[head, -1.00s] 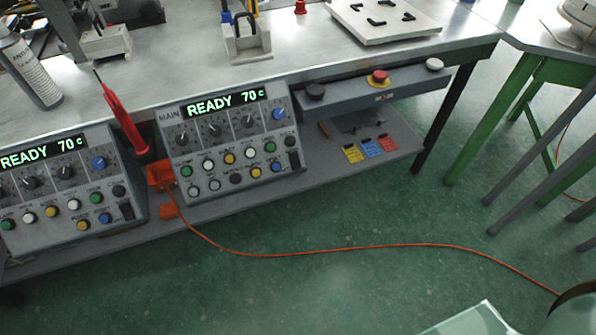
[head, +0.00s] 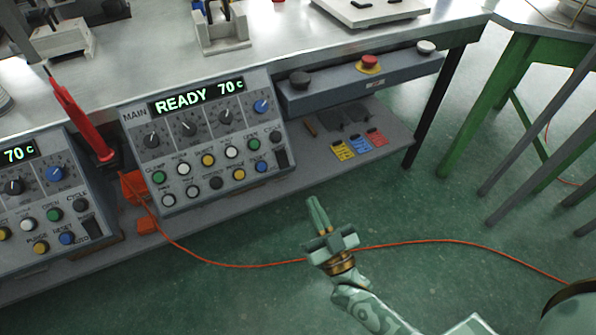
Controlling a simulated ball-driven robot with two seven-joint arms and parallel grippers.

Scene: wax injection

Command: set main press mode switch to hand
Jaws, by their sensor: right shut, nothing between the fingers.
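The main press panel (head: 205,150) is a grey sloped box marked MAIN, with a lit display (head: 197,98) reading READY 70 c. It carries a row of knobs above rows of coloured buttons. A black rocker-like switch (head: 281,158) sits at its lower right corner; I cannot read its label or position. My right gripper (head: 314,203) is shut and empty. It appears over the floor in front of the bench, below and to the right of the panel, apart from it in the picture. My left gripper is out of view.
A second similar panel (head: 40,200) stands at the left, with a red tool (head: 80,120) between the two. A button bar (head: 360,80) with a red stop button (head: 370,62) is at right. An orange cable (head: 430,242) crosses the green floor.

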